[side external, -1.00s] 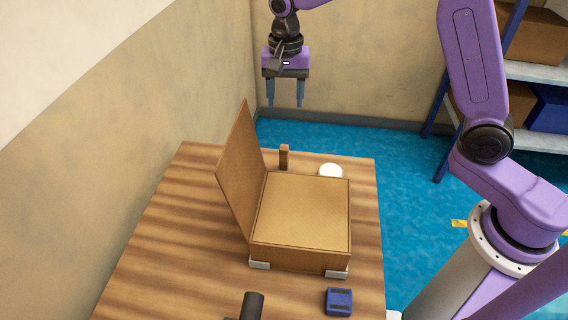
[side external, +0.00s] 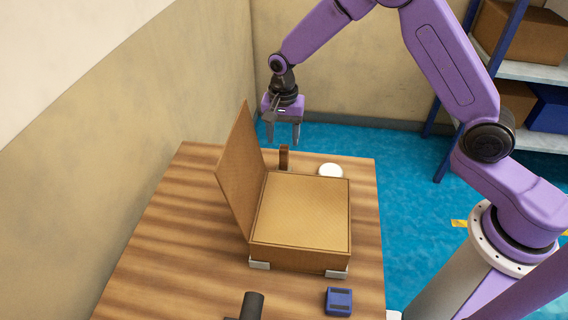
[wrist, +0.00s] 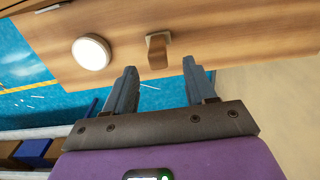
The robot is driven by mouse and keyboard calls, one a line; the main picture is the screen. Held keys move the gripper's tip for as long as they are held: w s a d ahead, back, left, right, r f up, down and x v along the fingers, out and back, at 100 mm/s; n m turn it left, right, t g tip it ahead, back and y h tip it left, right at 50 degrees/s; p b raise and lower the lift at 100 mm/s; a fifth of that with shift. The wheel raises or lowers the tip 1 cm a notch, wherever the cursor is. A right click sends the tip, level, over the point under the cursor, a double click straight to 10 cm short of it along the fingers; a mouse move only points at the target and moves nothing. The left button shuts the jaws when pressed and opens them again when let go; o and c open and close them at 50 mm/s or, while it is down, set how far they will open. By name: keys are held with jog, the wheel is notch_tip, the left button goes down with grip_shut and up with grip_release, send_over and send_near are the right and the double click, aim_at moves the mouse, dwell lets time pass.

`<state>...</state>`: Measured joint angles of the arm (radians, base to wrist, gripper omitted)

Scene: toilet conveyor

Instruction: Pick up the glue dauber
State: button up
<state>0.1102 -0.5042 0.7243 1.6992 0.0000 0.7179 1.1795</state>
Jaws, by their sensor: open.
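A small brown upright piece (side external: 284,154), most likely the glue dauber, stands near the far edge of the wooden table, behind the box. In the wrist view it (wrist: 157,50) appears just beyond the fingertips, roughly centred between them. My gripper (side external: 283,143) is open and empty, pointing down above and around the line of the brown piece. In the wrist view my gripper (wrist: 159,66) has both fingers apart with nothing between them. Whether the fingers have reached the height of the piece's top cannot be told for sure.
An open cardboard box (side external: 300,258) with its lid (side external: 236,175) raised stands in front of the piece. A round white object (side external: 330,170) lies right of it. A blue block (side external: 338,302) and a dark cylinder (side external: 252,304) are at the front. The table's left side (side external: 170,240) is clear.

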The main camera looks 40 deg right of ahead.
aim_at(284, 146)
jog(key=shift+s+d+f, duration=0.1)
jog(key=shift+f, duration=2.65)
grip_shut()
